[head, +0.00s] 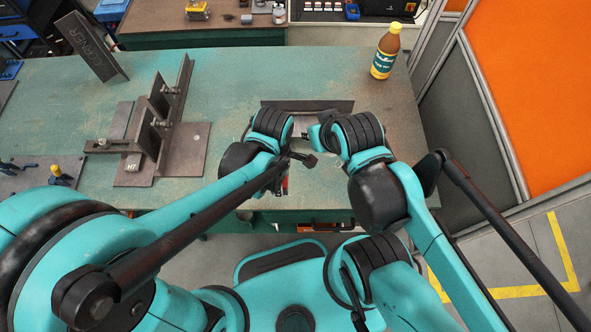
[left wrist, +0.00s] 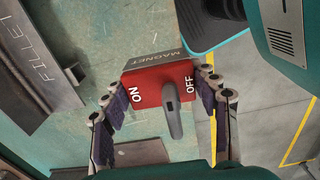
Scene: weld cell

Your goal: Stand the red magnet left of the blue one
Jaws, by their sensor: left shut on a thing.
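The red magnet (left wrist: 152,88) is a red block marked ON and OFF, with a grey lever and a dark edge lettered MAGNET. In the left wrist view it sits between the two fingers of my left gripper (left wrist: 160,86), which is shut on it. In the head view only a red sliver of it (head: 285,186) shows, near the table's front edge. My right gripper (head: 316,136) is mostly hidden behind its own wrist, so its jaws cannot be read. I cannot make out the blue magnet for sure in either view.
A dark angle piece (head: 322,104) lies just beyond my grippers; it is lettered FILLET in the left wrist view (left wrist: 36,62). A steel fixture (head: 160,125) stands to the left, a CORNER angle (head: 92,48) behind it. A bottle (head: 384,52) stands at back right.

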